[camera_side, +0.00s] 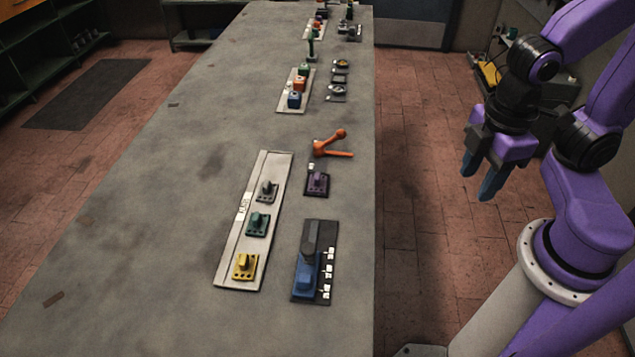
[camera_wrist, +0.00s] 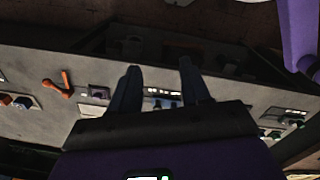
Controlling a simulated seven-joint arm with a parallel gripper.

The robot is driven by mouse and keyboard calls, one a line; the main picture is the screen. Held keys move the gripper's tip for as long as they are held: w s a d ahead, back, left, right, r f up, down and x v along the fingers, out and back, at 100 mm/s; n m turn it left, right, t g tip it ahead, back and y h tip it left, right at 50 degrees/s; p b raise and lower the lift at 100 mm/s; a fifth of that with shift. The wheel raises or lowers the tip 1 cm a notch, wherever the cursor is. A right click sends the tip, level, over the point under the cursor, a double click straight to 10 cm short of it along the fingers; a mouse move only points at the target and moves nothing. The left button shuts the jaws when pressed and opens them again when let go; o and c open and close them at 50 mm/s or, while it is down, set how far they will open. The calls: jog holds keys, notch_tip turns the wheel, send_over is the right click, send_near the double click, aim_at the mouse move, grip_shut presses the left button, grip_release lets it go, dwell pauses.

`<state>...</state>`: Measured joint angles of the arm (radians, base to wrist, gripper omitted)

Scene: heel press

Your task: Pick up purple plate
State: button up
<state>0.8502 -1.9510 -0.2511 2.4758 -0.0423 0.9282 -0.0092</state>
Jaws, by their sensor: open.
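The purple plate (camera_side: 317,183) is a small flat block with a raised knob. It lies on the grey bench near its right edge, just in front of an orange-handled clamp (camera_side: 333,146). It also shows small in the wrist view (camera_wrist: 97,92), left of my fingers. My gripper (camera_side: 478,178) has blue-grey fingers pointing down. It is open and empty, off the right side of the bench and well apart from the plate. In the wrist view my gripper (camera_wrist: 158,88) shows two spread fingers with nothing held between them.
A pale board (camera_side: 275,185) left of the plate carries grey, green and yellow plates. A dark fixture (camera_side: 318,235) with a blue block (camera_side: 307,272) stands in front of the plate. More boards with coloured parts (camera_side: 298,85) sit farther back. The bench's left side is clear.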

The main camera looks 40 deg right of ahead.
jog(key=w+a+f+n+t+h, duration=0.2)
jog(key=w+a+f+n+h, duration=0.15)
jog(key=w, duration=0.35)
jog(key=w+a+f+n+t+h, duration=0.1)
jog(key=w+a+f+n+h, duration=0.3)
jog(key=w, duration=0.4)
jog(key=n+t+h, duration=0.2)
jog(key=n+t, duration=0.4)
jog(key=n, duration=0.1)
send_near(317, 176)
jog(key=shift+m, duration=0.25)
jog(key=x, duration=0.9)
jog(key=shift+w+d, duration=0.1)
jog(key=shift+d, duration=0.1)
grip_shut()
